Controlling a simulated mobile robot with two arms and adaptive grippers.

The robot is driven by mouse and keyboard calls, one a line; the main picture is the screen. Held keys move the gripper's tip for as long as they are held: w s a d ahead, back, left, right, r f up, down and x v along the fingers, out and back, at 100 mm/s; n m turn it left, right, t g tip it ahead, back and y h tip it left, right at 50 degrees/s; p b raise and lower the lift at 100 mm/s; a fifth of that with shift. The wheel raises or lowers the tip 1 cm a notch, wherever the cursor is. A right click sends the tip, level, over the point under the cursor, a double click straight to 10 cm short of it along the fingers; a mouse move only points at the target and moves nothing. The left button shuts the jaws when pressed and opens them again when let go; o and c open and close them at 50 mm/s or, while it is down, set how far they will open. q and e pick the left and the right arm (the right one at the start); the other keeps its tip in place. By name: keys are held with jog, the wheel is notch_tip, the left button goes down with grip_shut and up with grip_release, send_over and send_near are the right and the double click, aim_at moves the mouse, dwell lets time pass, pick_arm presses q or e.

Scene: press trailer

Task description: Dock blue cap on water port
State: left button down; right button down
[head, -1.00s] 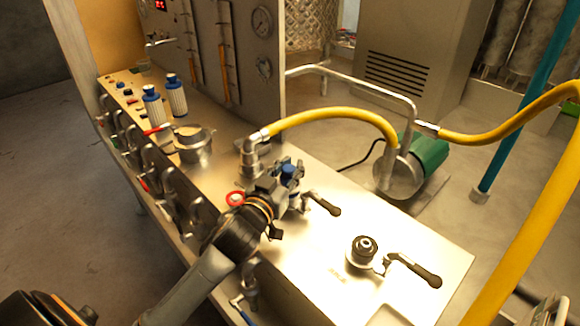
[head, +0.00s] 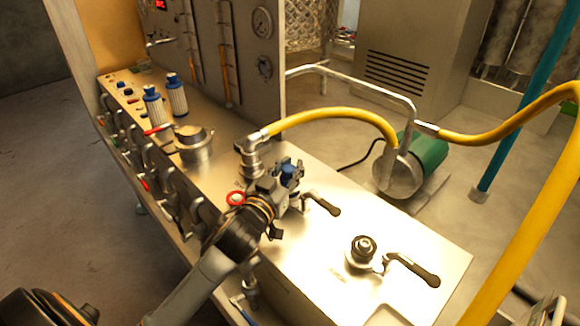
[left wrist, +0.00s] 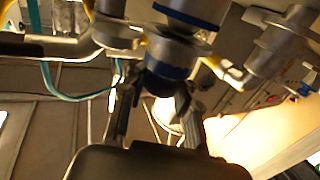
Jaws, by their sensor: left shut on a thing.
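My left gripper (head: 284,184) is shut on the blue cap (head: 288,170) above the steel bench top. In the head view the cap sits at the fitting with a black lever handle (head: 322,204); the gripper hides most of that fitting, so I cannot tell whether they touch. In the left wrist view the blue cap (left wrist: 168,70) is between the two fingers (left wrist: 155,105), close to a metal part with a blue band (left wrist: 190,14). No label that marks the water port is readable. My right gripper is not in view.
A second port (head: 364,248) with a black lever stands at the front right of the bench. A yellow hose (head: 325,113) joins an elbow fitting (head: 250,158) behind my gripper. A metal pot (head: 193,147) and two blue-topped filters (head: 175,94) stand left.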

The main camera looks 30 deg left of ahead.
pick_arm(q)
jog(key=shift+f+b, duration=0.45)
jog(key=shift+f, duration=0.15)
jog(key=c, duration=1.3)
grip_release()
jog(key=shift+o, duration=0.2)
jog(key=shift+s+d+p, duration=0.15)
jog(key=shift+s+p, duration=0.2)
jog(key=shift+s, duration=2.45)
send_near(287, 176)
jog(key=shift+w+f, duration=0.25)
jog(key=shift+w, duration=0.25)
